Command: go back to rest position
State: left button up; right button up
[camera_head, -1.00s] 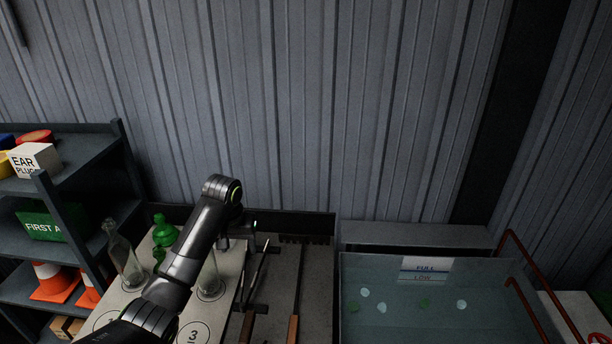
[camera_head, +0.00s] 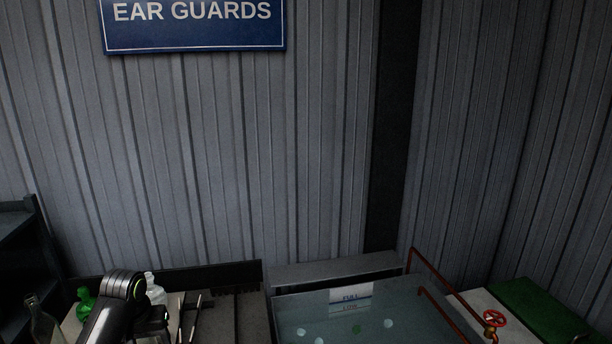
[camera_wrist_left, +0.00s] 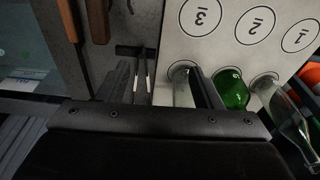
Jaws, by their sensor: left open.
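My left arm comes in at the lower left of the head view, over a pale board (camera_head: 70,327) with bottles. In the left wrist view my left gripper (camera_wrist_left: 172,80) is open, its two fingers apart. A clear bottle (camera_wrist_left: 182,88) shows between the fingers in that view; I cannot tell how far below them it is. A green bottle (camera_wrist_left: 232,90) stands just right of the fingers, and another clear bottle (camera_wrist_left: 285,108) is further right. The pale board carries circles numbered 1, 2 and 3 (camera_wrist_left: 202,15). My right gripper is out of view.
A water tank (camera_head: 300,318) with a level label and red pipes stands right of the board. A red valve wheel (camera_head: 494,318) is at the far right. Wooden-handled tools (camera_wrist_left: 67,20) lie beside the board. A dark shelf (camera_head: 22,250) is at the left; a corrugated wall stands behind.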

pick_arm(q)
jog(key=s+d+f+m, duration=0.1)
jog(key=s+d+f, duration=0.1)
jog(key=s+f, duration=0.45)
jog(key=s+d+f+m, duration=0.1)
jog(key=s+f, duration=0.3)
jog(key=s, duration=0.6)
jog(key=s+d+r+t+y, duration=0.1)
jog(key=s, duration=0.9)
jog(key=s+d+r+t, duration=0.1)
jog(key=s+r, duration=0.1)
jog(key=s, duration=0.8)
notch_tip(320, 180, down, 33)
jog(key=a+g+b, duration=0.1)
jog(key=a+b, duration=0.1)
jog(key=b, duration=0.6)
jog(key=s+d+f+b, duration=0.1)
jog(key=s+f+b, duration=0.2)
jog(key=s+f, duration=0.4)
jog(key=s+f+g+b, duration=0.1)
jog(key=s+f+b, duration=0.2)
jog(key=s+f, duration=0.5)
notch_tip(320, 180, down, 7)
jog(key=shift+s+d+f+g, duration=0.1)
jog(key=shift+s+d+g, duration=0.2)
jog(key=shift+d, duration=0.05)
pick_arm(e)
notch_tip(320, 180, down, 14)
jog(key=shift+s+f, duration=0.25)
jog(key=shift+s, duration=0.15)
